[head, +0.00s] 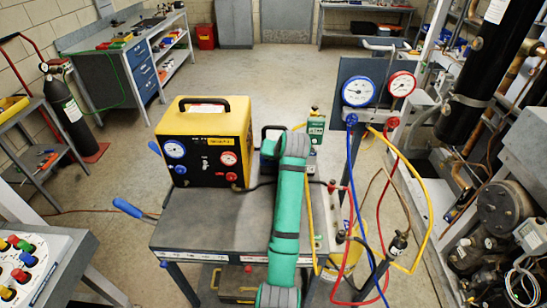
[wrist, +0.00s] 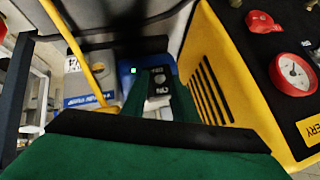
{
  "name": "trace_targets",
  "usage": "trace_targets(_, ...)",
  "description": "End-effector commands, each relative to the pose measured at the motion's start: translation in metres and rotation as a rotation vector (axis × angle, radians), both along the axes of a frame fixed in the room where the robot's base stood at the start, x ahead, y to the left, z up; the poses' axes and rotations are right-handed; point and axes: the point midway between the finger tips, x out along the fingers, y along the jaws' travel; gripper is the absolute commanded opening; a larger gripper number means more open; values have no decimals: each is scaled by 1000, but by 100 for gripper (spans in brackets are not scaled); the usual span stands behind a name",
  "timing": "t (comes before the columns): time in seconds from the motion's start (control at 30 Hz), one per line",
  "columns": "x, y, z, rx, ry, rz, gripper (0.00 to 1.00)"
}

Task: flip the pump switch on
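The pump stands on the cart, mostly hidden behind my green arm in the head view; part of its dark top (head: 270,132) shows. In the wrist view the pump (wrist: 95,88) has a grey body and blue parts. Its black switch panel (wrist: 158,78) carries a small switch and an "ON" mark seen upside down. A small green light glows beside the panel. The switch's exact position is too small to tell. My gripper (wrist: 145,108) shows as dark green and black parts just below the panel.
The yellow recovery machine (head: 205,140) stands left of the pump, close to my gripper. A yellow hose (wrist: 85,55) crosses the pump in the wrist view. Gauges (head: 358,92) with red, blue and yellow hoses hang at right. The cart's front top (head: 215,220) is clear.

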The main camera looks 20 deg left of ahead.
Motion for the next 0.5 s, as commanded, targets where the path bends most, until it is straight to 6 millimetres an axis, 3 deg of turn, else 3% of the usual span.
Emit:
trace_targets(0.27, -5, -3, 8, 1, -1, 2, 27)
trace_targets(0.5, -28, -20, 39, 1, -4, 2, 27)
